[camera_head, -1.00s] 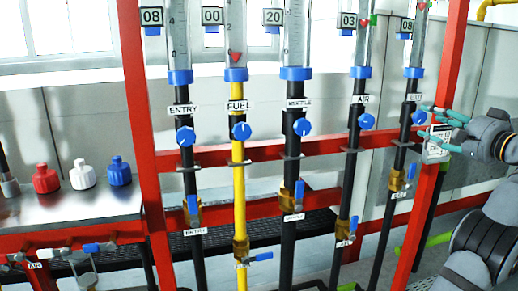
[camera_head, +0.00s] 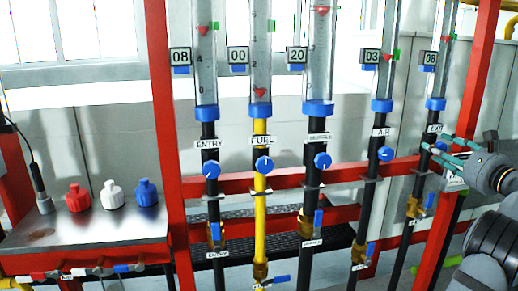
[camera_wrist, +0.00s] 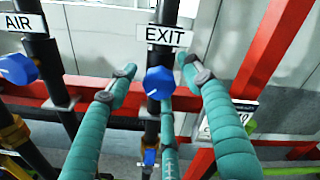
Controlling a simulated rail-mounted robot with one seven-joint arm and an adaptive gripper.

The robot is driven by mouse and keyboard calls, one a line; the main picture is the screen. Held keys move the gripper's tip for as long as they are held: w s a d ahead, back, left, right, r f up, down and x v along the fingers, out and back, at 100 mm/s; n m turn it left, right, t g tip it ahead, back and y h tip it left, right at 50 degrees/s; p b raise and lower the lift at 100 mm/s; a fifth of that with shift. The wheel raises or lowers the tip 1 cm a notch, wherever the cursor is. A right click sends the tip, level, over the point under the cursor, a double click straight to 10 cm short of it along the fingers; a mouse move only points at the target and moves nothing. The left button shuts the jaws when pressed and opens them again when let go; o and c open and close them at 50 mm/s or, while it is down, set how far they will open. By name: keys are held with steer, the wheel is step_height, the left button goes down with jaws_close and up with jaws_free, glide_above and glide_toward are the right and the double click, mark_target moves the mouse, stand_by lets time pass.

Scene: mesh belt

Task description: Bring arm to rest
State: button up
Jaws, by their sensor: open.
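My gripper (camera_head: 447,150) is at the right of the head view, with its teal fingers pointing left at the EXIT pipe. Its fingers are spread and hold nothing. In the wrist view the fingers (camera_wrist: 150,85) stand on both sides of the blue EXIT knob (camera_wrist: 159,83), with a third finger below it. I cannot tell whether any finger touches the knob. The EXIT label (camera_wrist: 165,36) is just above the knob. In the head view the EXIT knob is partly hidden by my fingers.
A red frame (camera_head: 165,120) carries several flow tubes with blue knobs, including the AIR knob (camera_head: 385,154) and FUEL knob (camera_head: 263,165). A red upright (camera_wrist: 264,50) stands close right of my fingers. Red, white and blue bottles (camera_head: 146,192) stand on a metal bench at left.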

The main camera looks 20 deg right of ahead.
steer(key=m+p, duration=0.6)
steer(key=shift+r+m, duration=0.3)
steer(key=shift+m, duration=0.1)
steer(key=shift+f+m+p, duration=0.2)
steer(key=shift+m+p, duration=0.9)
steer(key=shift+p, duration=0.1)
steer(key=shift+f, duration=0.15)
